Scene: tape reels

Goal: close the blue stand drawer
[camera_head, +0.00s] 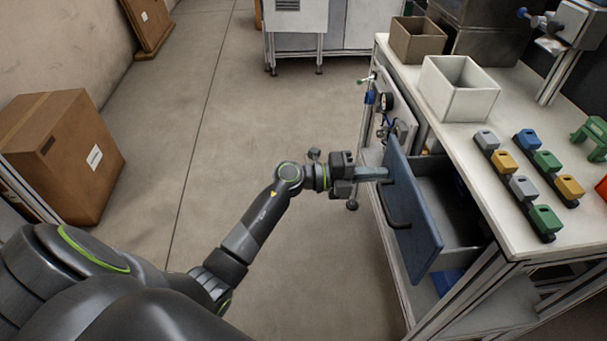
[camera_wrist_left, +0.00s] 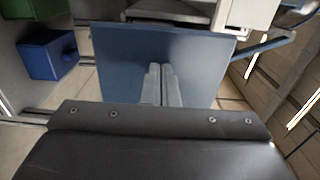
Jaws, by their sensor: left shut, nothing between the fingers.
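The blue drawer front (camera_head: 413,220) stands out from the stand on the right, so the drawer is open. Its grey inside (camera_head: 450,205) shows behind the front, and a dark handle (camera_head: 393,208) sits on the outer face. My left gripper (camera_head: 385,173) is shut and empty, with its fingertips at the upper far part of the drawer front. In the left wrist view the shut fingers (camera_wrist_left: 162,85) point at the blue front (camera_wrist_left: 200,60); I cannot tell whether they touch it. My right gripper is out of view.
The white worktop (camera_head: 490,180) above the drawer carries a white bin (camera_head: 458,90), a brown bin (camera_head: 417,42) and several coloured blocks on rails. A cardboard box (camera_head: 70,155) stands on the floor at left. The floor between is clear.

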